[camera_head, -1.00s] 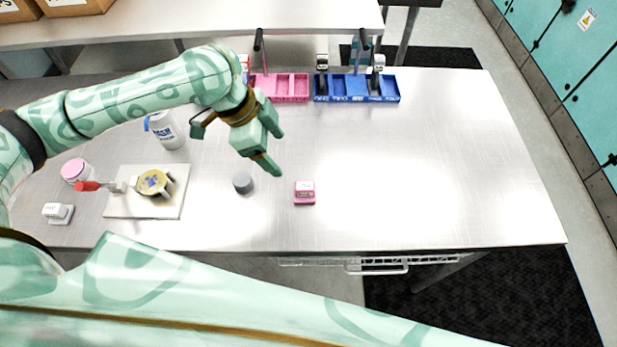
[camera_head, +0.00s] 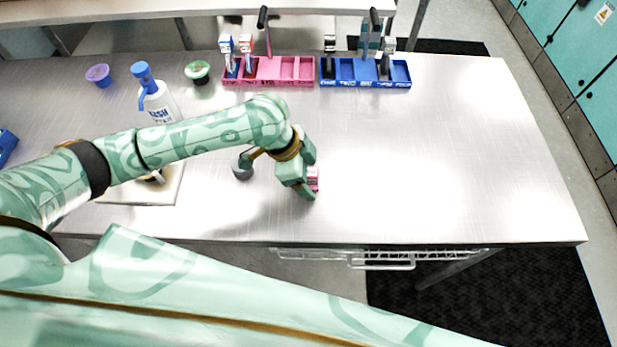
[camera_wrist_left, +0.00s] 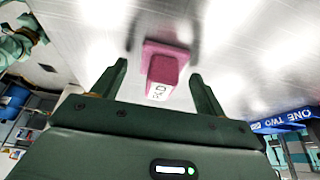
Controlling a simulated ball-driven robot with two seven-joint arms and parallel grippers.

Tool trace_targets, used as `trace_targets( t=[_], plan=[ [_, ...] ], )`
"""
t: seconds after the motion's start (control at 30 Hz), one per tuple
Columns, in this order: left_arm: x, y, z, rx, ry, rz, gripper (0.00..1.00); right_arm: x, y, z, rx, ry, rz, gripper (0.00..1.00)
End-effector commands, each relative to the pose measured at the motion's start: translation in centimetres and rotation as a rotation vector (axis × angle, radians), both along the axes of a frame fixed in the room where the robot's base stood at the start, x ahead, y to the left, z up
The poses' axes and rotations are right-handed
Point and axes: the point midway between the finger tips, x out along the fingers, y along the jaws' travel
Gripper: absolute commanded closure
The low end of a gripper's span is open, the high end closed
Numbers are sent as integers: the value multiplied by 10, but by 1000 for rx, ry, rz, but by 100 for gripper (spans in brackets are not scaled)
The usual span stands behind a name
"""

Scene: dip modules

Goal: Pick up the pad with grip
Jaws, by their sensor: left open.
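The pink pad with a raised grip (camera_head: 314,178) lies on the metal table and is partly hidden by my left gripper (camera_head: 308,182) in the head view. In the left wrist view the pad's pink block (camera_wrist_left: 163,70) stands on a wider pink base and bears a white label. My left gripper (camera_wrist_left: 159,72) is open, with one finger on each side of the block. Gaps show between the fingers and the block. The fingers do not appear to touch it. My right gripper is not in view.
A grey round piece (camera_head: 242,168) lies left of the gripper. A pink rack (camera_head: 268,82) and a blue rack (camera_head: 365,82) stand at the back. A white bottle (camera_head: 158,104) stands behind my left arm. A white board (camera_head: 165,192) is partly hidden. The table's right side is clear.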

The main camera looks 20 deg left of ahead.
Motion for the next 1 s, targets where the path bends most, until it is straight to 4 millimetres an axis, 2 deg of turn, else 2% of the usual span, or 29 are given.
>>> trace_targets(
  t=[0.2,0.23,0.3,0.4,0.77,0.87,1.0],
  plan=[
    [1,-1,-3,1,-2,1,27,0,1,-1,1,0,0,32],
    [1,-1,-2,1,-2,1,33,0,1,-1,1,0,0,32],
    [1,-1,-2,1,-2,1,52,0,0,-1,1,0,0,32],
    [1,-1,-2,1,-2,1,76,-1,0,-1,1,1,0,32],
    [1,-1,2,1,-2,0,76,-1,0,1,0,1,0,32],
    [1,-1,12,0,-5,0,76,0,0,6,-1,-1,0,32],
    [-1,1,38,1,-4,0,76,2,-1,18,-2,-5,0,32]
  ],
)
